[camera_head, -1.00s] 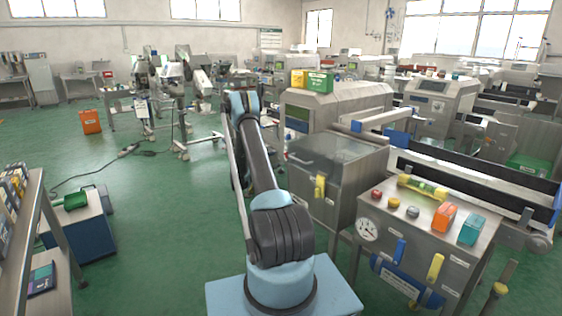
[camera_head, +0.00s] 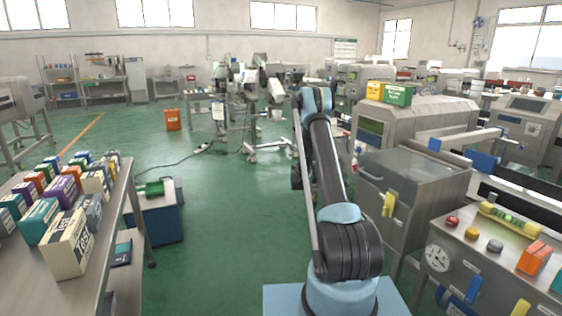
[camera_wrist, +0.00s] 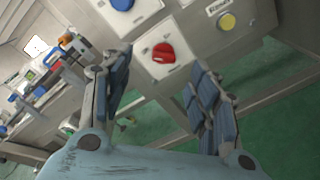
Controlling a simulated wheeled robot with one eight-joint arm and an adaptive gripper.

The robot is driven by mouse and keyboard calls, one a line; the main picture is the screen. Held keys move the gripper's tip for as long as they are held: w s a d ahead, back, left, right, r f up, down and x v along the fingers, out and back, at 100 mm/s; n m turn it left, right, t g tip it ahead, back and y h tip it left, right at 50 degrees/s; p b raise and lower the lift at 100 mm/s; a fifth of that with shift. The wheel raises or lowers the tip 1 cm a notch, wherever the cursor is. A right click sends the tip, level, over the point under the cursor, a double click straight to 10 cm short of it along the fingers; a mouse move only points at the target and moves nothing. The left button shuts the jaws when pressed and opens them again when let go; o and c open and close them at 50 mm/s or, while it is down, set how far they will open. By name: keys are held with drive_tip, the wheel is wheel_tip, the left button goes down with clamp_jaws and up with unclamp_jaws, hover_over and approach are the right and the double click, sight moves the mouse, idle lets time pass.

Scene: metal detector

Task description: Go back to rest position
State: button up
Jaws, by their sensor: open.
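My gripper (camera_wrist: 160,82) is open in the wrist view, its two blue-padded fingers spread wide with nothing between them. Beyond the fingertips is a grey panel with a red knob (camera_wrist: 163,53), a blue button (camera_wrist: 122,3) and a yellow button (camera_wrist: 227,21). The fingers appear clear of these controls. In the head view my arm (camera_head: 330,165) reaches forward from its light blue base; my gripper cannot be made out at its far end.
A metal table (camera_head: 110,232) with several small boxes stands at the left. A steel cabinet (camera_head: 412,190) and a control panel (camera_head: 455,262) with knobs and a gauge stand close on the right. Green floor (camera_head: 235,215) is open between them.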

drive_tip(key=s+r+m+g+y, duration=0.1)
drive_tip(key=s+r+m+y, duration=0.1)
drive_tip(key=s+r, duration=0.45)
drive_tip(key=s+a+r+m+g+y, duration=0.1)
drive_tip(key=s+a+r+m+y, duration=0.15)
drive_tip(key=s+r, duration=0.6)
drive_tip(key=s+a+r+m+y, duration=0.2)
drive_tip(key=s+a+r+y, duration=0.15)
drive_tip(key=s, duration=0.95)
drive_tip(key=s+a+f+m+y, duration=0.2)
drive_tip(key=s+a, duration=0.3)
drive_tip(key=s, duration=0.6)
drive_tip(key=s+a+f+m+g+y, duration=0.1)
drive_tip(key=s+a+f+y, duration=0.2)
drive_tip(key=s, duration=0.9)
drive_tip(key=s+a+f+m+y, duration=0.2)
drive_tip(key=s+a, duration=0.5)
drive_tip(key=s, duration=0.5)
drive_tip(key=shift+a+f+m+g+y, duration=0.35)
drive_tip(key=shift+f+y, duration=0.15)
drive_tip(key=shift+f, duration=0.45)
